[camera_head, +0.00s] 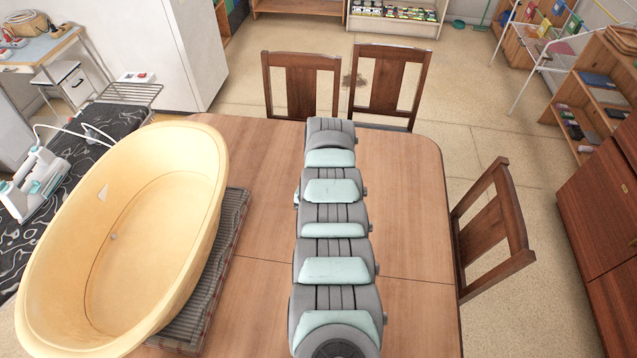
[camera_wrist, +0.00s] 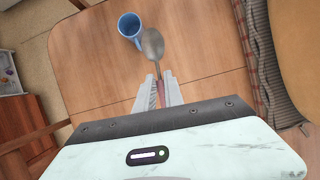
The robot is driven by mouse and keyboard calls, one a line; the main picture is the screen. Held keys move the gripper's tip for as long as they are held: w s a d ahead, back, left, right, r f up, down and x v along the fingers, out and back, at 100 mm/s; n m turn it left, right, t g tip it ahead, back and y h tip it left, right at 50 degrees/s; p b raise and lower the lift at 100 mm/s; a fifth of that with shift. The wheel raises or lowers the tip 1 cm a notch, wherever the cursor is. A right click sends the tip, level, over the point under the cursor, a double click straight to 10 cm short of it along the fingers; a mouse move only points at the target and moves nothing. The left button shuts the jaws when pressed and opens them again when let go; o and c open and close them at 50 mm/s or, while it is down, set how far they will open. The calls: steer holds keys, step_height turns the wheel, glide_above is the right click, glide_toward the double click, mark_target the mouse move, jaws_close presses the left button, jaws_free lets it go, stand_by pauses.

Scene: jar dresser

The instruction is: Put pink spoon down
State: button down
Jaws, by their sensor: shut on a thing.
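The spoon (camera_wrist: 153,47) shows in the wrist view with a grey metal bowl and a pinkish handle. My gripper (camera_wrist: 160,88) is shut on its handle, and the bowl points away from the gripper toward the top of the picture. The wooden table (camera_wrist: 95,62) lies below the spoon. I cannot tell how high the spoon is above it. In the head view my arm covers the middle of the table (camera_head: 415,200), and the gripper and spoon are hidden.
A blue mug (camera_wrist: 130,27) stands on the table close to the spoon's bowl. A large yellow tub (camera_head: 150,220) rests on a striped mat (camera_head: 222,262) at the table's left. Chairs (camera_head: 390,85) stand at the far and right sides. Bare tabletop shows right of my arm.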

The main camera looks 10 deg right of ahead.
steer(key=shift+w+a+r+n+h, duration=0.15)
steer(key=shift+a+r+n+h, duration=0.1)
steer(key=shift+a+r+n, duration=0.55)
steer(key=shift+w+a+r+n+h, duration=0.2)
steer(key=shift+a+r+n, duration=0.3)
steer(key=shift+a+r, duration=0.45)
